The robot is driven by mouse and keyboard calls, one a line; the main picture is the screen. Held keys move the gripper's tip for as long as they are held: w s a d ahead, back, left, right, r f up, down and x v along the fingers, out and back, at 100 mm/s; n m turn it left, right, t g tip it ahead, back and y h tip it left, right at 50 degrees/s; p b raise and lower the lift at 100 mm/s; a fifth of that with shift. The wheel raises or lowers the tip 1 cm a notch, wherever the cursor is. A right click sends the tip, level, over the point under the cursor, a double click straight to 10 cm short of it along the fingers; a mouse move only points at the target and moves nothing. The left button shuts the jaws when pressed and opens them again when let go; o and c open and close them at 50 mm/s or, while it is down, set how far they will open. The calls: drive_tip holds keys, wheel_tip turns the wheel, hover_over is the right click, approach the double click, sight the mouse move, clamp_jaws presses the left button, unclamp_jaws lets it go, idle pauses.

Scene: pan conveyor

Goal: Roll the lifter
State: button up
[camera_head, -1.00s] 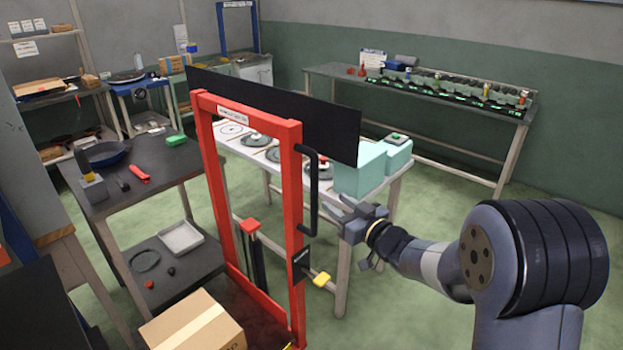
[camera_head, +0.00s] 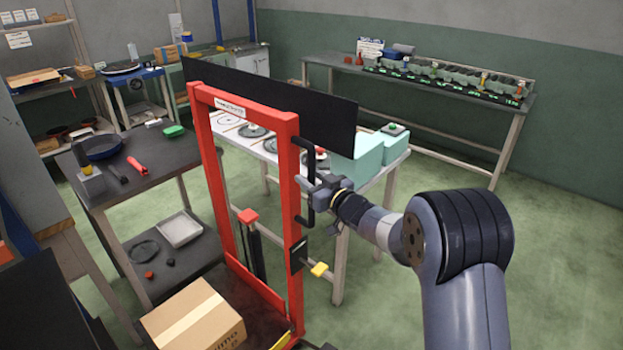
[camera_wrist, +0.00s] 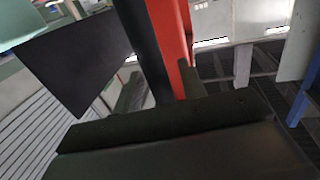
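My gripper (camera_head: 318,190) is at the lower part of this handle. In the wrist view, the black handle (camera_wrist: 150,45) runs down between my gripper's fingers (camera_wrist: 163,92), in front of the red post (camera_wrist: 175,35). The fingers look apart, with a narrow gap on the right. Firm contact with the handle is not visible.
A cardboard box (camera_head: 195,318) sits on the lifter's low platform. A dark two-level table (camera_head: 135,180) stands close on the left. A white table (camera_head: 345,235) with teal blocks (camera_head: 362,158) is behind the lifter. Green floor (camera_head: 440,170) is clear toward the right.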

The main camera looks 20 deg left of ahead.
drive_tip(key=shift+c, duration=0.6)
clamp_jaws()
drive_tip(key=shift+s+a+f+b, duration=0.15)
drive_tip(key=shift+s+b, duration=0.1)
drive_tip(key=shift+b, duration=0.05)
drive_tip(key=s+a+b, duration=0.2)
drive_tip(key=s+b, duration=0.1)
drive_tip(key=s, duration=0.2)
drive_tip(key=shift+s+a, duration=0.15)
drive_tip(key=shift+s, duration=0.15)
